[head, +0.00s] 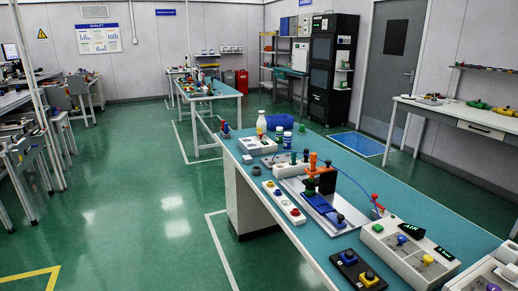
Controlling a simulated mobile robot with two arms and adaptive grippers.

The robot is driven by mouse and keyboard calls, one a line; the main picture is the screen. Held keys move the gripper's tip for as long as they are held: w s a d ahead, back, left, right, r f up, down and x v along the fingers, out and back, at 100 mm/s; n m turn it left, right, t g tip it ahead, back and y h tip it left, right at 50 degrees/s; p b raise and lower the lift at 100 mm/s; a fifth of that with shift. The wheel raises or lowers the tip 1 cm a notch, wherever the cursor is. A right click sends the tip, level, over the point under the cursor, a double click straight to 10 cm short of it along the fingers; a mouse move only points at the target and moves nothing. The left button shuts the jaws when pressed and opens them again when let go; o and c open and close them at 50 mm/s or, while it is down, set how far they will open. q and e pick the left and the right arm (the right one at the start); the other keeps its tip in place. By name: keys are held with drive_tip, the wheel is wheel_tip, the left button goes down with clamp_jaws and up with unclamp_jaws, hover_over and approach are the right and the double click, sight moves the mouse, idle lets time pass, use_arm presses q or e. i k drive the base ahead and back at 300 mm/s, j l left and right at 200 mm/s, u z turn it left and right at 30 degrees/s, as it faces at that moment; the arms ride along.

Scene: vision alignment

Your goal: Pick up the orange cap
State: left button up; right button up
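An orange part (312,162), which may be the orange cap, stands on a fixture with a green base on the right-hand bench. Its lower side is crowded by a dark green piece and its exact shape is too small to tell. Neither of my grippers shows in the head view.
Another bench (215,90) stands behind. Green floor (140,200) left of the bench is open.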

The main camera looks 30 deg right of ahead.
sight(313, 156)
drive_tip(key=i+z, duration=0.3)
drive_tip(key=i, duration=0.2)
drive_tip(key=i+j+z, duration=0.3)
drive_tip(key=i, duration=0.2)
drive_tip(key=i+j+z, duration=0.3)
drive_tip(key=i, duration=0.15)
